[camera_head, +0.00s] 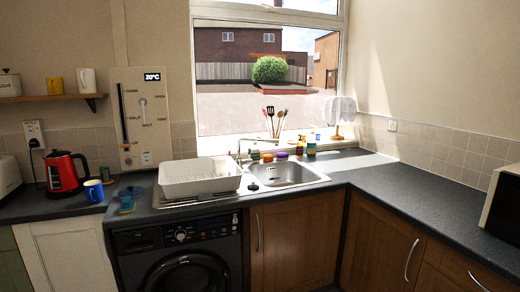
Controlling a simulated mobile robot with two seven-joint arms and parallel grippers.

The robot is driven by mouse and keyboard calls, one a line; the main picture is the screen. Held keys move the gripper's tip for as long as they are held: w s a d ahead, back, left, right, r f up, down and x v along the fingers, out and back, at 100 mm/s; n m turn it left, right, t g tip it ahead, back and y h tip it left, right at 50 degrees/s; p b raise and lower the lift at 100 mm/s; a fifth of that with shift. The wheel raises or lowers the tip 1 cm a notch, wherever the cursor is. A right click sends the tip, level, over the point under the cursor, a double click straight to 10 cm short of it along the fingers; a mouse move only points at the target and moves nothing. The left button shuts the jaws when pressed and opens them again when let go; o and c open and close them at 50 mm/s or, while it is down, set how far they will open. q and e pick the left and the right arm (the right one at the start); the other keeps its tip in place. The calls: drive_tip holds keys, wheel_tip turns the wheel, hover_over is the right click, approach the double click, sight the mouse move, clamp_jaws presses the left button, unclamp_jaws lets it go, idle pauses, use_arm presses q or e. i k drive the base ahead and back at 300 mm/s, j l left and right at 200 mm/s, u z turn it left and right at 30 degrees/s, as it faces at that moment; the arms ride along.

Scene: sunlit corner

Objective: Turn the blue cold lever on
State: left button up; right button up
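A grey metal tap (239,156) stands at the back left edge of the steel sink (290,173). I cannot make out a blue lever on it at this size. A blue object (127,201) lies on the counter left of the dish rack; its exact form is unclear. Neither of my grippers is in view.
A white dish rack (200,178) covers the drainer left of the sink. A red kettle (66,172) and a blue mug (94,191) stand on the left counter. Coloured pots (283,156) line the sink's back edge. The right counter (420,187) is mostly clear, with a microwave (504,200) at its end.

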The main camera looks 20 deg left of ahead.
sight(249, 161)
drive_tip(key=i+l, duration=0.2)
drive_tip(key=i, duration=0.45)
drive_tip(key=i+l+z, duration=0.1)
drive_tip(key=i, duration=0.55)
